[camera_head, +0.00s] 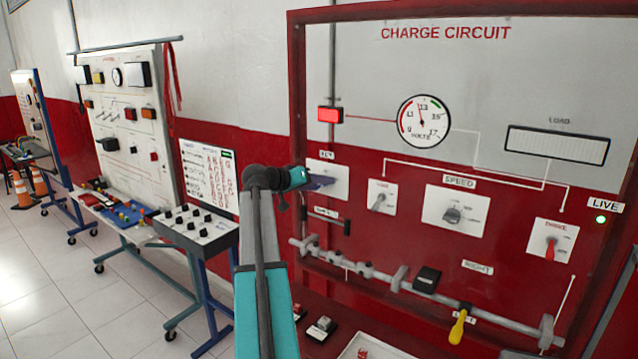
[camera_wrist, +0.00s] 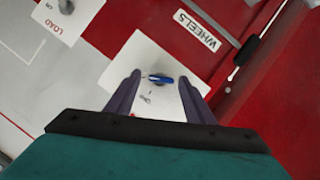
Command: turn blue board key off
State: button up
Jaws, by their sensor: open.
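In the wrist view a blue key (camera_wrist: 160,79) sits on a white plate (camera_wrist: 150,53), its handle lying roughly crosswise in the picture. Small marks and a red spot show below it. My gripper (camera_wrist: 159,79) is open, its two dark fingers on either side of the key, with gaps between them and it. In the head view my gripper (camera_head: 326,182) is in front of the white plate under the KEY label (camera_head: 340,170), hiding the key. This plate is on the red-framed CHARGE CIRCUIT board (camera_head: 445,33). Contact with the plate cannot be told.
A LOAD switch (camera_head: 381,198), a SPEED knob (camera_head: 452,215) and a red-handled switch (camera_head: 550,248) are to the right. A rail (camera_head: 340,261) with a yellow handle (camera_head: 458,326) runs below. Other trainers (camera_head: 128,160) stand left, with open tiled floor before them.

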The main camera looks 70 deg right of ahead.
jog(key=c, duration=1)
jog(key=shift+c, duration=0.2)
jog(key=shift+f, duration=0.1)
jog(key=shift+w+d+f+n+g+b, duration=0.1)
jog(key=shift+n+g+b, duration=0.3)
jog(key=shift+n+b, duration=0.15)
jog(key=shift+w+f+n+g+b, duration=0.1)
jog(key=shift+f+n+g+b, duration=0.05)
jog(key=shift+n+g+b, duration=0.7)
jog(key=n+g+b, duration=0.1)
jog(key=n, duration=0.2)
jog(key=shift+f+h, duration=0.15)
jog(key=shift+h, duration=0.15)
jog(key=shift+f+n+g+h+b, duration=0.1)
jog(key=shift+n+g+h+b, duration=0.5)
jog(key=shift+n, duration=1.2)
